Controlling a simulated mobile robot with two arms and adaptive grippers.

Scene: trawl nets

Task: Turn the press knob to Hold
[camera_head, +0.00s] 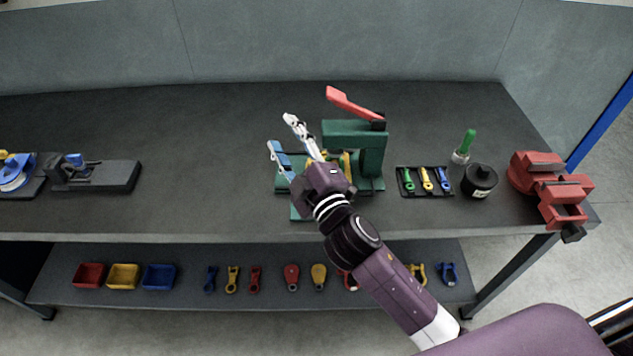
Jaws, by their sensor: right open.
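The green press (371,152) stands near the middle of the bench, with a red lever (349,102) on top that slants up to the left. My right gripper (281,132) comes in from the lower right in front of the press. Its two fingers are apart, point up and left, and hold nothing. Its body covers the lower front of the press. Small yellow parts (345,161) show beside the gripper, but I cannot tell whether one is the knob. No Hold marking can be read. My left gripper is out of view.
Right of the press are a tray of coloured tools (402,190), a green-handled brush (468,142), a black pot (479,182) and a red vise (551,182). A dark fixture (112,176) stands left. The bench between it and the press is clear. A lower shelf (195,297) holds bins and tools.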

